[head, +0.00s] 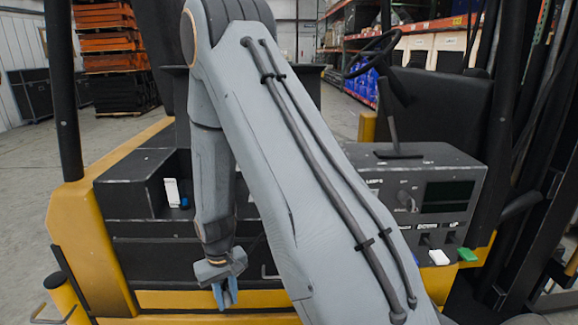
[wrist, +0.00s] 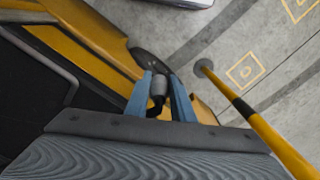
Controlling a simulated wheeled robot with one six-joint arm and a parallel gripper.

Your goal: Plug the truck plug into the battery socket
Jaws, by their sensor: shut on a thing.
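My gripper (head: 225,300) hangs low in front of the yellow and black truck, its blue fingers pointing down. In the wrist view my gripper (wrist: 161,86) is shut on a small grey cylindrical piece (wrist: 158,85) with a dark curved part below it. I cannot tell for sure whether this piece is the truck plug. In the head view the held piece does not show clearly. A white block (head: 171,191) with a small blue part beside it sits at the truck's left recess. I cannot identify the battery socket in either view.
The truck's control panel (head: 448,196) is at the right, with a white piece (head: 438,257) and a green piece (head: 467,254) below. A yellow post (head: 65,297) stands at the lower left. In the wrist view a yellow and black pole (wrist: 262,127) crosses the right side.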

